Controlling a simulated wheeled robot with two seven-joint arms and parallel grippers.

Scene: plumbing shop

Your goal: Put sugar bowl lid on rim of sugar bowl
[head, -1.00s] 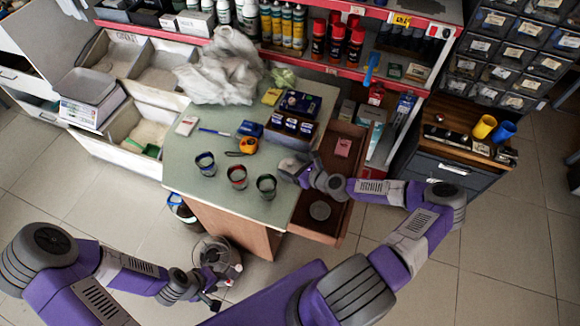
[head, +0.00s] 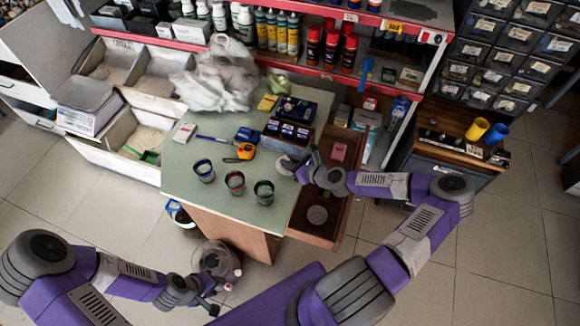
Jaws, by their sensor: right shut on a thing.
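A small pale, rounded thing (head: 287,163) shows at the right edge of the green table top, at the tip of my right gripper (head: 298,172). I cannot tell whether it is the sugar bowl, its lid or both. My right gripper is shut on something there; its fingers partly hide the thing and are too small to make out. A flat grey disc (head: 317,214) lies in the open drawer below; I cannot tell if it is the lid. My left gripper (head: 212,293) is low at the front left, away from the table, its fingers apart and seemingly empty.
Three dark glasses, left (head: 204,171), middle (head: 235,182) and right (head: 264,192), stand near the table's front. An orange tape measure (head: 246,151) and boxes (head: 289,133) lie behind. The open drawer (head: 330,232) juts out at right. Shelves line the back.

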